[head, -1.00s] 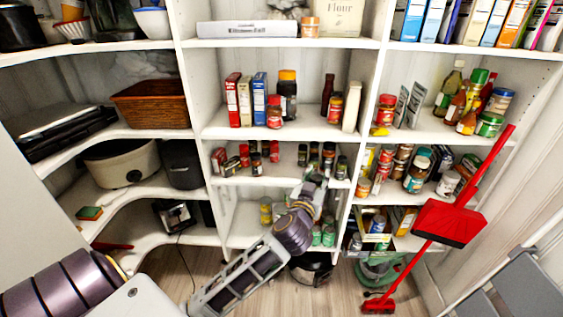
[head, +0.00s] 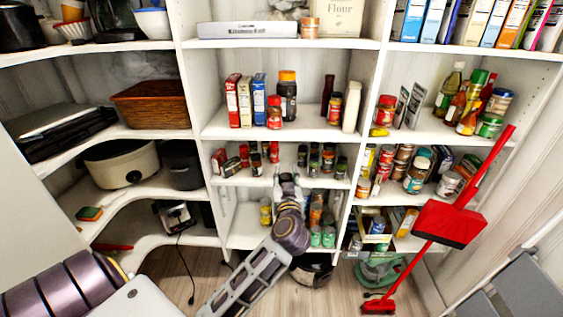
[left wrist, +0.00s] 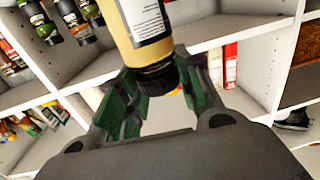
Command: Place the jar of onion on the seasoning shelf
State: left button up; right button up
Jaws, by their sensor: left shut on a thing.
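The jar of onion (left wrist: 148,25) has tan contents, a white label and a dark cap, and fills the top middle of the left wrist view. My left gripper (left wrist: 157,76) is shut on it at the cap end, with green-lined fingers on both sides. In the head view my left gripper (head: 287,181) is at the front edge of the seasoning shelf (head: 243,181), near its middle. I cannot make out the held jar clearly there. Small spice jars stand on this shelf in a left group (head: 244,156) and a right group (head: 328,160). My right gripper is not in view.
A gap lies between the two jar groups. The shelf above holds boxes (head: 245,100) and bottles (head: 288,95). The lower shelf holds yellow jars (head: 265,212) and green cans (head: 322,237). White uprights bound the column. A red broom and dustpan (head: 450,222) stand at right.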

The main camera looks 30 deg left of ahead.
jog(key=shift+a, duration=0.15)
pick_arm(q)
jog(key=shift+w, duration=0.1)
jog(key=d+f+b+x, duration=0.1)
jog(key=f+x, duration=0.1)
jog(key=x, duration=1.7)
jog(key=shift+w, duration=0.6)
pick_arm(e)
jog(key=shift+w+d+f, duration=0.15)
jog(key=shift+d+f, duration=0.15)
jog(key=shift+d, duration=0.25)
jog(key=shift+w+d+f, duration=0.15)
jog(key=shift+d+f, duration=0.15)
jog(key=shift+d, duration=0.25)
pick_arm(q)
jog(key=shift+f, duration=0.15)
